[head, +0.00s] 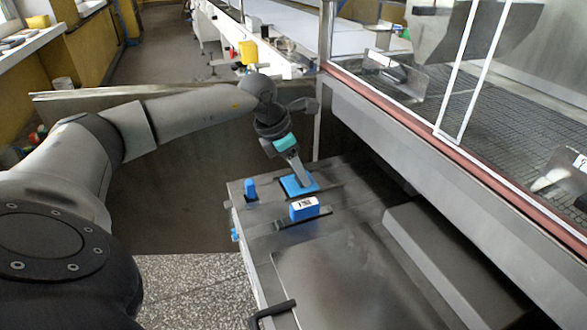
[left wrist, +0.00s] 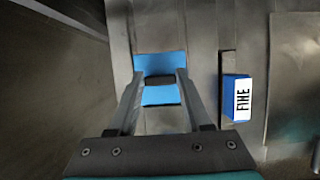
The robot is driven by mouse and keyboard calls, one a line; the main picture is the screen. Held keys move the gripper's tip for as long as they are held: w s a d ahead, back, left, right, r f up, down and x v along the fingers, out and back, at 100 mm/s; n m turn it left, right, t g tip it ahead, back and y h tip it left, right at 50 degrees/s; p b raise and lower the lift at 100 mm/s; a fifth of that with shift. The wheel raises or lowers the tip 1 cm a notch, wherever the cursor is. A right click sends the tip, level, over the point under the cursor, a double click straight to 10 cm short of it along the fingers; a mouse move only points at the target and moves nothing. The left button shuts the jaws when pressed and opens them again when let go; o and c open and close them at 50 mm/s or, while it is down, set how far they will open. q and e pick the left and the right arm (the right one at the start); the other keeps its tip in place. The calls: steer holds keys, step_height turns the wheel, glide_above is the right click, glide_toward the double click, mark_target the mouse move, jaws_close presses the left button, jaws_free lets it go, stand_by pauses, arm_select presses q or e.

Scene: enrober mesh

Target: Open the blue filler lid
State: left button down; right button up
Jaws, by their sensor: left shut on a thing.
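The blue filler lid (head: 290,184) is a flat blue square on top of the grey metal machine body in the head view. In the left wrist view the blue lid (left wrist: 160,65) lies between my fingers, with a dark bar across its middle. My left gripper (head: 303,184) reaches down onto the lid from above. In the left wrist view my left gripper (left wrist: 161,76) has one finger on each side of the lid's dark bar and is shut on the lid there. The lid looks flat on the machine. My right gripper is not in view.
A blue block with a white label (head: 304,208) stands close to the lid, and also shows in the left wrist view (left wrist: 235,98). A small blue upright piece (head: 250,189) stands left of the lid. A glass-sided mesh conveyor (head: 510,130) rises at the right. A black handle (head: 272,312) is at the front.

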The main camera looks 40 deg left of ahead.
mark_target(294, 185)
arm_select(q)
steer(key=shift+w+d+p, duration=0.25)
steer(key=shift+w+d, duration=0.1)
steer(key=shift+w, duration=0.35)
steer(key=shift+w+d+p, duration=0.25)
steer(key=shift+w+d, duration=0.15)
steer(key=shift+w, duration=0.35)
steer(key=shift+w+d+p, duration=0.25)
steer(key=shift+w+d, duration=0.1)
steer(key=shift+w, duration=0.35)
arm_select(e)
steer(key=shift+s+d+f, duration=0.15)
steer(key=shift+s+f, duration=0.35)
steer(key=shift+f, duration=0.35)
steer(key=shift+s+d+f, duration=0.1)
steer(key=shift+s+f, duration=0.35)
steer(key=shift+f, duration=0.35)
arm_select(q)
steer(key=shift+c, duration=1.6)
jaws_free()
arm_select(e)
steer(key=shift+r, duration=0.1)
